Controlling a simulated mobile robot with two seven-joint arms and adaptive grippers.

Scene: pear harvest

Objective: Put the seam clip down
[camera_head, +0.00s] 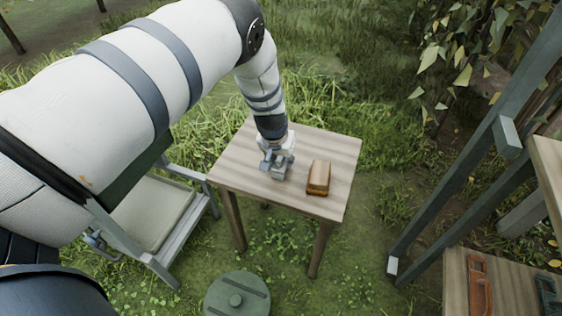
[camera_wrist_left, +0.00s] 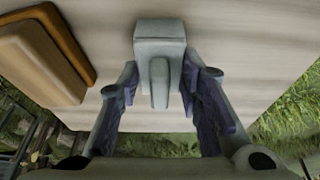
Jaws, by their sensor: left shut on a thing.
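The seam clip (camera_wrist_left: 160,38) is a small pale grey block with a raised rib, seen in the left wrist view between the two fingers. My left gripper (camera_head: 275,163) is shut on it, over the middle of the small wooden table (camera_head: 329,211). It also shows in the left wrist view (camera_wrist_left: 162,90). The clip is at or just above the table top; I cannot tell whether it touches. In the head view the gripper mostly hides the clip. My right gripper is not in view.
A brown block (camera_head: 319,175) lies on the table just right of the gripper; it also shows in the left wrist view (camera_wrist_left: 40,60). A green round lid (camera_head: 237,296) is on the grass in front. A ladder-like frame (camera_head: 470,150) stands right. The table's left side is clear.

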